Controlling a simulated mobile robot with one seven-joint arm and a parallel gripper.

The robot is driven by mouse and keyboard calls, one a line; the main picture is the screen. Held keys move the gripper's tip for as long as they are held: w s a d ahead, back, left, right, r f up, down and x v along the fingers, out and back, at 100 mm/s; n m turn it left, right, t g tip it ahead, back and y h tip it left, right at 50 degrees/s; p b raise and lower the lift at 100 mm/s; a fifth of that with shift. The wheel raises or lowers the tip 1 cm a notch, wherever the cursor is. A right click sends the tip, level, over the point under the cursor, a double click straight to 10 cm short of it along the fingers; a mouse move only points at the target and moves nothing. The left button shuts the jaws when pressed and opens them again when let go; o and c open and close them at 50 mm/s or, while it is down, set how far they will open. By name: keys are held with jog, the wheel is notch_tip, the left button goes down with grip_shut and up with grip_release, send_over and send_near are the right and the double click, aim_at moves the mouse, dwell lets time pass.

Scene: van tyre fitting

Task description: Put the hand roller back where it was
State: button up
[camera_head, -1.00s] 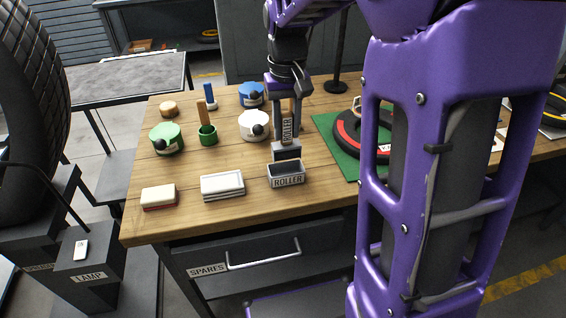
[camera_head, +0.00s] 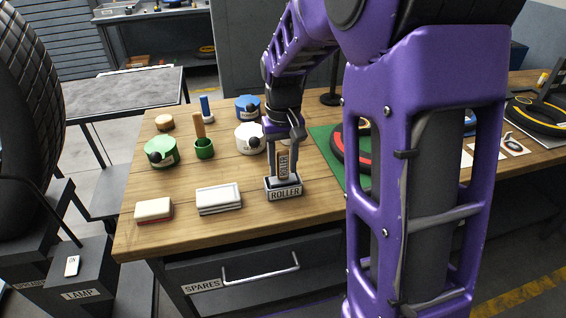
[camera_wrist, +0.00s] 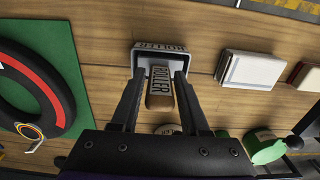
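The hand roller (camera_head: 284,164) has a wooden handle with a ROLLER label. It stands upright with its lower end in the small grey open-topped holder marked ROLLER (camera_head: 284,192), near the bench's front edge. My gripper (camera_head: 284,146) is right above the holder, its fingers on either side of the handle. In the wrist view, the labelled handle (camera_wrist: 161,88) lies between my two fingertips (camera_wrist: 160,74), with no clear gap at the tips. The holder rim (camera_wrist: 160,48) surrounds the lower end. The roller's head is hidden inside the holder.
A white block (camera_head: 218,199) and a red-and-white block (camera_head: 154,210) lie left of the holder. Tins (camera_head: 161,152) and a green cup (camera_head: 204,148) stand behind. A tyre (camera_wrist: 28,90) on a green mat (camera_wrist: 66,38) lies close by. Bare wood surrounds the holder.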

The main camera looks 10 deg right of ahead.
jog(key=shift+o, duration=1.1)
notch_tip(320, 180, up, 12)
jog(key=shift+r+p, duration=0.2)
jog(key=shift+p, duration=1)
jog(key=shift+s, duration=0.1)
